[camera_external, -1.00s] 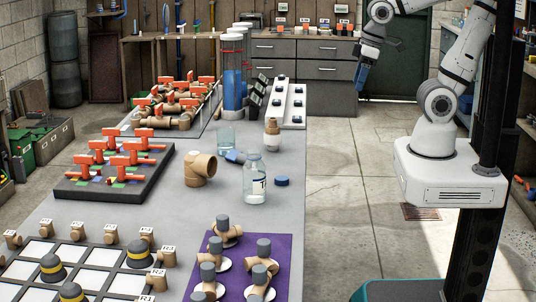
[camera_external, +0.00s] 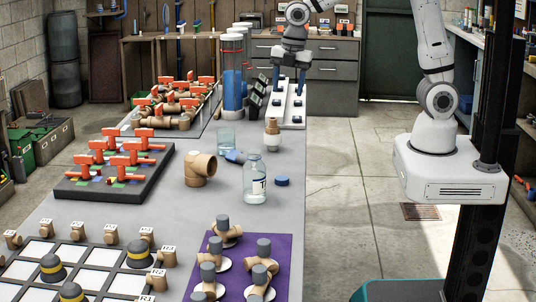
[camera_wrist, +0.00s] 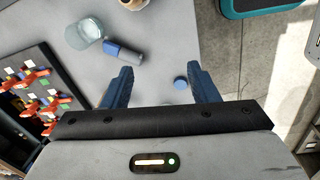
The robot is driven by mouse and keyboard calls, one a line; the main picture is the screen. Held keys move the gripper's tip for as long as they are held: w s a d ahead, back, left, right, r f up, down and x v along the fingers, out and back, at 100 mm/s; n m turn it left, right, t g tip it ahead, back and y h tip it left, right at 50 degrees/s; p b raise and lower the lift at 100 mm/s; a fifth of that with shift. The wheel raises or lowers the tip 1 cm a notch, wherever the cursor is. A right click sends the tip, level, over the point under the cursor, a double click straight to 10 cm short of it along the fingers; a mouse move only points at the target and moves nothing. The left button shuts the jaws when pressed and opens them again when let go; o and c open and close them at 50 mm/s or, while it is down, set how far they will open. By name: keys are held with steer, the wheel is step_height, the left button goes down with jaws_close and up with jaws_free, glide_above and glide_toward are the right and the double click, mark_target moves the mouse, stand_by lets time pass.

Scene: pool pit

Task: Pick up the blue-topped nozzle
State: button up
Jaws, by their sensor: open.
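A small blue-and-grey cylinder lies on its side on the grey table, and it looks like the blue-topped nozzle (camera_external: 236,157). It shows beside a clear glass vessel in the wrist view (camera_wrist: 124,52), beyond my left finger. My gripper (camera_external: 290,72) is high above the table, fingers pointing down, in front of the far rack in the picture. In the wrist view my gripper (camera_wrist: 157,80) has its two blue fingers spread wide with nothing between them but table and a flat blue cap (camera_wrist: 180,82) near the right finger.
A dark board of orange valves (camera_external: 115,165) lies left. A white rack (camera_external: 291,105) stands behind.

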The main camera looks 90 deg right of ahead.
steer(key=w+a+f+n, duration=0.1)
steer(key=w+f+n, duration=0.3)
steer(key=w+n, duration=0.15)
steer(key=n+g, duration=0.1)
steer(key=n, duration=0.5)
glide_above(243, 154)
steer(key=d, duration=0.1)
step_height(243, 154, down, 8)
steer(key=shift+w+d+r+p, duration=0.1)
steer(key=shift+r+p, duration=0.1)
steer(key=shift+p, duration=0.2)
steer(key=shift+w+f+n, duration=0.15)
steer(key=shift+f+n, duration=0.15)
steer(key=shift+n, duration=0.15)
steer(key=f, duration=0.2)
steer(key=f+p, duration=0.1)
steer(key=f, duration=0.1)
steer(key=a+f+p, duration=0.1)
steer(key=f, duration=0.2)
steer(key=shift+s+a, duration=0.1)
steer(key=shift+s, duration=0.1)
steer(key=shift+f, duration=0.45)
steer(key=c, duration=1.1)
